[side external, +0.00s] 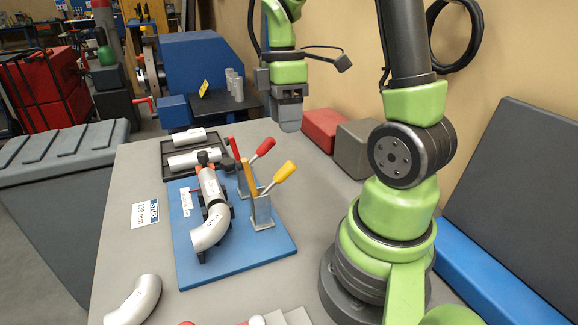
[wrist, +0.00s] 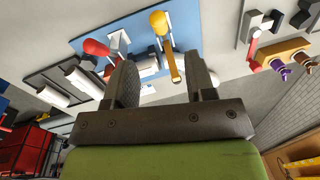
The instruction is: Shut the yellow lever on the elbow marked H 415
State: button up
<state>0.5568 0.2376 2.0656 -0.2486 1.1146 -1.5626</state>
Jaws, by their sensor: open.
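The yellow lever (side external: 284,172) stands tilted up and to the right on a grey clamp bracket (side external: 262,211) on the blue board. An orange-yellow bar (side external: 249,178) rises from the same bracket, clear of the tube. The silver elbow (side external: 211,230) lies just left of that bracket in a dark holder. A small white label (side external: 187,201) beside it is too small to read. My gripper (side external: 290,122) hangs behind and above the lever, apart from it, open and empty. In the wrist view the yellow lever (wrist: 160,23) lies beyond the open fingers (wrist: 162,65).
A second clamp with a red lever (side external: 264,147) stands just behind the yellow one; it also shows in the wrist view (wrist: 95,47). A dark tray (side external: 166,155) holds silver tubes. Red (side external: 322,127) and grey (side external: 360,148) blocks stand behind right. Another elbow (side external: 136,301) lies front left.

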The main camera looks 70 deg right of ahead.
aim_at(289, 162)
jog(key=f, duration=0.7)
jog(key=s+f, duration=0.1)
jog(key=f, duration=0.2)
jog(key=shift+a+f, duration=0.15)
jog(key=shift+a, duration=0.2)
grip_shut()
